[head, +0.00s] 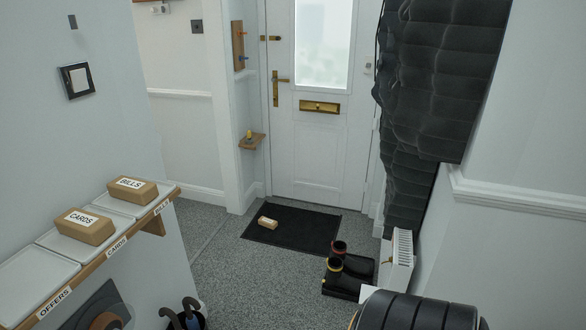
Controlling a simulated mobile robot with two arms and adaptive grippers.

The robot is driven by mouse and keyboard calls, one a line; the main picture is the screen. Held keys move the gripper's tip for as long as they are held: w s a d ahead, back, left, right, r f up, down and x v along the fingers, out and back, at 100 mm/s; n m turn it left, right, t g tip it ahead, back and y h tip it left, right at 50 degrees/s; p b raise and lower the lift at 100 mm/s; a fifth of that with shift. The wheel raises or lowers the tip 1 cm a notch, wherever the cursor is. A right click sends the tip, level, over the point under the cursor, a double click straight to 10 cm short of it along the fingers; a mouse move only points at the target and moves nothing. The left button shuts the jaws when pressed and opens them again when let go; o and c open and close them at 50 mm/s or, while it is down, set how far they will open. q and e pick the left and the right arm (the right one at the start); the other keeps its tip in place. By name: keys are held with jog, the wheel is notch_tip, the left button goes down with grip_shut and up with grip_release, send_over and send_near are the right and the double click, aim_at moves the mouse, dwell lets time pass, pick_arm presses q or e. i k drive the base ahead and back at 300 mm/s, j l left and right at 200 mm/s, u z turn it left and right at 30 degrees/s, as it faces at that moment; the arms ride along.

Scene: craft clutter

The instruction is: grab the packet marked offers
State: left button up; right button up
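A small tan packet (267,223) with a pale label lies on the dark doormat (304,221) in front of the white door; its label is too small to read. On the wall shelf at the left, a packet marked CARDS (86,230) sits on the middle tray and a packet marked BILLS (133,193) on the far tray. The near tray (36,273), above the shelf label OFFERS (54,302), is empty. Neither of my grippers is in view.
Black boots (346,270) stand on a dark tray right of the mat, beside a white radiator (398,262). A black padded coat (430,90) hangs at the right. A black ribbed object (415,312) fills the lower right. Curved dark handles (183,315) rise at bottom left. Grey floor between is clear.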

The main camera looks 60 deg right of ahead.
aim_at(265, 221)
jog(key=z, duration=2.1)
jog(key=i+j+z, duration=0.1)
jog(key=z, duration=0.3)
jog(key=i+z, duration=0.1)
jog(key=z, duration=0.35)
jog(key=j+z, duration=0.15)
jog(key=z, duration=0.25)
jog(key=j+z, duration=0.1)
jog(key=z, duration=0.3)
jog(key=i+j+z, duration=0.1)
jog(key=j+z, duration=0.85)
jog(key=j, duration=0.8)
jog(key=i+j+u, duration=0.15)
jog(key=j, duration=0.85)
jog(key=i+j+u, duration=0.1)
jog(key=j, duration=0.4)
jog(key=j+u, duration=0.1)
jog(key=j, duration=0.4)
jog(key=i+j, duration=0.15)
jog(key=j, duration=0.3)
